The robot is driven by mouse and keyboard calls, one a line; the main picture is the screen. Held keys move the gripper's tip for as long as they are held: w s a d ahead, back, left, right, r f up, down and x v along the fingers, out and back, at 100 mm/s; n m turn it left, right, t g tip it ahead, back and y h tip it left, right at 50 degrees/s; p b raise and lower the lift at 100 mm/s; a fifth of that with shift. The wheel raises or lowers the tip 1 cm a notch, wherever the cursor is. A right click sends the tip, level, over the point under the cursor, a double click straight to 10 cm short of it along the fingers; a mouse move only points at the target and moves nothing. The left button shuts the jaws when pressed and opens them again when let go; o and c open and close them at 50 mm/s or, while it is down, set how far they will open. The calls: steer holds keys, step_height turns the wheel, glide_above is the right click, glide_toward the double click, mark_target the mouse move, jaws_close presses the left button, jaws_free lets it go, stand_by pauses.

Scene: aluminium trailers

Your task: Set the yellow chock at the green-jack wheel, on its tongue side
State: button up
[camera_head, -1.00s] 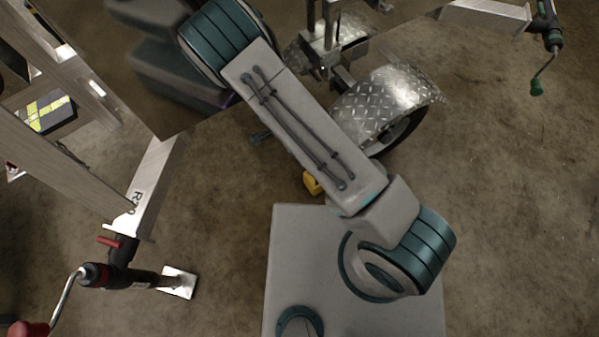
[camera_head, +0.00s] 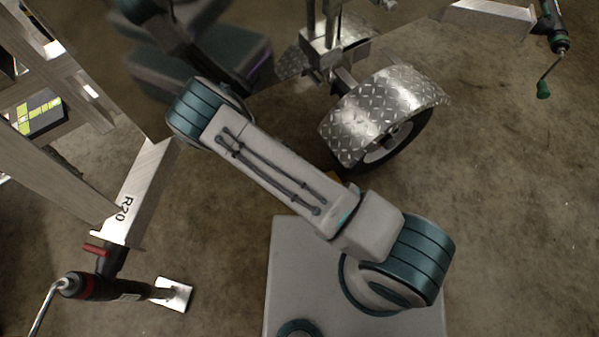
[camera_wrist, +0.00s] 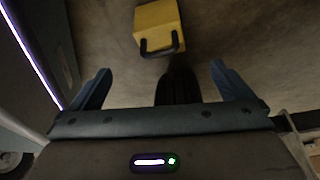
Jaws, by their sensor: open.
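The yellow chock (camera_wrist: 158,26) lies on the floor at the top of the wrist view, with a black handle (camera_wrist: 161,47) on its near side. My gripper (camera_wrist: 160,68) is open and empty, and the chock is ahead of its fingertips, between their lines. The green-handled jack (camera_head: 551,45) is on the beam at upper right. My gripper cannot be made out in the head view.
At left is another aluminium frame marked R20 (camera_head: 124,209), with a red-handled jack (camera_head: 90,285) and its foot plate (camera_head: 173,294). A black ribbed shape (camera_wrist: 178,88) shows between my fingers; I cannot tell what it is. Floor at right is clear.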

steer(key=b+x, duration=0.4)
steer(key=x, duration=0.8)
steer(key=shift+f, duration=0.15)
steer(key=c, duration=1.3)
steer(key=shift+w+d+b, duration=0.1)
steer(key=shift+w+d, duration=0.6)
steer(key=shift+d, duration=0.2)
steer(key=shift+w+d+b, duration=0.1)
steer(key=shift+w+d, duration=0.55)
steer(key=shift+d, duration=0.25)
steer(key=shift+w+d+b, duration=0.1)
steer(key=shift+w+d, duration=0.6)
steer(key=shift+d, duration=0.2)
steer(key=shift+a, duration=0.1)
steer(key=o, duration=1.3)
